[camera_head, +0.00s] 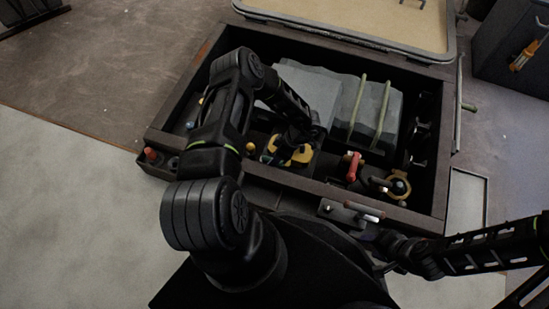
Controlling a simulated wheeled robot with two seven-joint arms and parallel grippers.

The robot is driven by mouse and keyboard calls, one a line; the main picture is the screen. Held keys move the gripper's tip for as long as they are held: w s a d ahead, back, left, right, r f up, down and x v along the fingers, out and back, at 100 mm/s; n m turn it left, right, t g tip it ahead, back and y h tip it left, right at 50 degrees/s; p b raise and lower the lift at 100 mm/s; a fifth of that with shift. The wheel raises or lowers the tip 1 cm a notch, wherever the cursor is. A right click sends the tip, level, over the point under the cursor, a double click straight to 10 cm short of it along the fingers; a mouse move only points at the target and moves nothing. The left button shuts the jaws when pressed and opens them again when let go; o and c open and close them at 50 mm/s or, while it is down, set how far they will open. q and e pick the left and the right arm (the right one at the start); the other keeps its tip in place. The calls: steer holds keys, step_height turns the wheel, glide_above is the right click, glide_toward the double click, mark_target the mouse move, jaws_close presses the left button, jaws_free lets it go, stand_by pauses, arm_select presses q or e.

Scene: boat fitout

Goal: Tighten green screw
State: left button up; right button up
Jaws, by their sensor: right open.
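I cannot clearly make out the green screw. A small greenish spot (267,158) shows beside a yellow-and-black piece (300,156) inside the open dark case (225,164). My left gripper (298,140) reaches down into the case at this piece. Its fingers are dark and partly hidden by the arm, so I cannot tell whether they touch or hold anything. My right gripper (388,243) is low, outside the case's front wall near the metal latch (350,211). It is open and looks empty.
A red knob (151,154) sits at the left corner. The raised lid (350,22) is behind. Brown floor lies left.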

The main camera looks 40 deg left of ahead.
arm_select(q)
steer(key=p+v, duration=0.2)
steer(key=v, duration=0.6)
steer(key=shift+p, duration=0.4)
